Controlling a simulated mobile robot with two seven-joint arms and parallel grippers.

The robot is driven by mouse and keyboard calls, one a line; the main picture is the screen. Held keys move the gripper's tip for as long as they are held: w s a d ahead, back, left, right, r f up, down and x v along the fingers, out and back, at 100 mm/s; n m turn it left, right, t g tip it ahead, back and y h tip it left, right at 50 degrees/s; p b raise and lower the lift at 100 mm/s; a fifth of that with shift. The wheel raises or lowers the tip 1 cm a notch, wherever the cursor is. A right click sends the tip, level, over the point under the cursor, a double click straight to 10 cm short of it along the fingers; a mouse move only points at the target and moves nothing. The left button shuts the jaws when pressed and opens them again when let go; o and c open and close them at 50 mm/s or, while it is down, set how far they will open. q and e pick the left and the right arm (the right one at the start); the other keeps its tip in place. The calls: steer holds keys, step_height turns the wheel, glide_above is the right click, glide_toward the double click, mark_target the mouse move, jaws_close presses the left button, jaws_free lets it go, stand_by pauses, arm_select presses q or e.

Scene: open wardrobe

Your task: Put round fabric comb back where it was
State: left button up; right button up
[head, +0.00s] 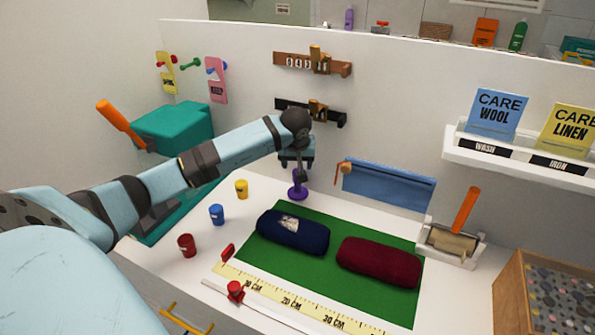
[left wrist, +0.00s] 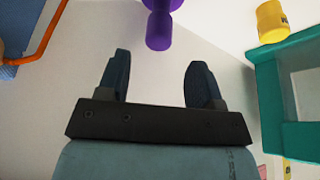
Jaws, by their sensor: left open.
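A purple piece with a round base and a thin upright handle (head: 297,190) stands on the white worktop by the back left corner of the green mat. It may be the round fabric comb; I see no teeth. My left gripper (head: 297,163) is just above it, open and empty. In the left wrist view the purple piece (left wrist: 159,28) lies beyond the two open fingertips (left wrist: 160,65), roughly centred between them, and its top is cut off by the frame. My right gripper is not in view.
A navy roll (head: 285,238) and a dark red roll (head: 375,262) lie on the green mat (head: 340,297). Yellow (head: 241,188), blue (head: 216,214) and red (head: 186,245) cups stand left. A teal box (head: 172,135) is at the back left.

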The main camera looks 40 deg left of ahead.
arm_select(q)
steer(key=shift+v, duration=2.65)
